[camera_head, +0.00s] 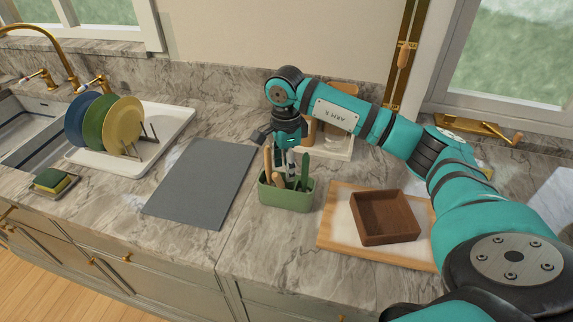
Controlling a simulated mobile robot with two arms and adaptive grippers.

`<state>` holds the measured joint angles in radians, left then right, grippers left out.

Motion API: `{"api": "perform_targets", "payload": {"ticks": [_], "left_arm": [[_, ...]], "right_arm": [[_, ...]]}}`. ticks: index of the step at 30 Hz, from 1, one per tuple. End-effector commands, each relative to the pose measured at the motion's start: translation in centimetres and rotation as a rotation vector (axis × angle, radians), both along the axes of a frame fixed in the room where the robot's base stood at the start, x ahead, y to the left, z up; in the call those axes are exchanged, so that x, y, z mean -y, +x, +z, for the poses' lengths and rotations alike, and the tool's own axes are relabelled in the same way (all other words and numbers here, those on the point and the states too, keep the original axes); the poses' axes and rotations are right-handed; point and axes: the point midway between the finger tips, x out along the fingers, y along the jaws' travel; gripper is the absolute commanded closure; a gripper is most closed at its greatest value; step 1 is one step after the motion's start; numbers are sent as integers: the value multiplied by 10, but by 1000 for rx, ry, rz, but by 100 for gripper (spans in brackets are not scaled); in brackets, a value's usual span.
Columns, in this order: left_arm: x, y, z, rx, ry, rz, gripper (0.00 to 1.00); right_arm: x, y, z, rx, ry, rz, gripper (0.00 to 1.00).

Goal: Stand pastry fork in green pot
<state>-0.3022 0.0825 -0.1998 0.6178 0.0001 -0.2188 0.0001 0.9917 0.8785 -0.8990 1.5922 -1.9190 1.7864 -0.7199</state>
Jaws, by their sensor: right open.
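The green pot (286,198) is a small box-shaped holder standing upright on the counter right of the grey mat. It holds light wooden handles (268,165) on its left side and a green utensil (305,168) on its right. My right gripper (290,158) points down just above and partly behind the pot's contents, and is open. A pale grey slender shape between the utensils is too small to tell apart as a fork or a gripper finger, so I cannot pick out the pastry fork for certain. My left gripper is out of view.
A grey mat (201,182) lies left of the pot. A wooden board (336,244) with a brown square box (385,235) is to the right. A white rack (172,125) with plates and a sponge (52,181) sit near the sink. A pale holder (340,152) stands behind my arm.

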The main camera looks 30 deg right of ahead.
Motion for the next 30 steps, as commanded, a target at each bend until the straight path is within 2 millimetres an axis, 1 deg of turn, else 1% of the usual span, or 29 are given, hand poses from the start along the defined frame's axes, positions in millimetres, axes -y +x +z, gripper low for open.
{"api": "perform_targets", "payload": {"ticks": [2, 5, 12, 15, 18, 23, 30], "left_arm": [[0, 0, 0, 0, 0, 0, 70], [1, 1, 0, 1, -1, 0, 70], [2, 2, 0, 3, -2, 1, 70], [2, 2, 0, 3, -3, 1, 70], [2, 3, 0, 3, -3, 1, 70], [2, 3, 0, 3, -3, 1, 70], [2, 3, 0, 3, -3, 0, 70]], "right_arm": [[0, 1, 6, 2, 0, 0, 56], [0, 2, 20, 5, 2, 0, 56], [0, 3, 71, 7, 1, 0, 56], [0, 3, 91, 5, 0, 0, 56], [0, 3, 105, 4, 1, 0, 56], [0, 3, 117, 2, 0, 0, 56], [0, 2, 119, 0, 0, 0, 56]]}}
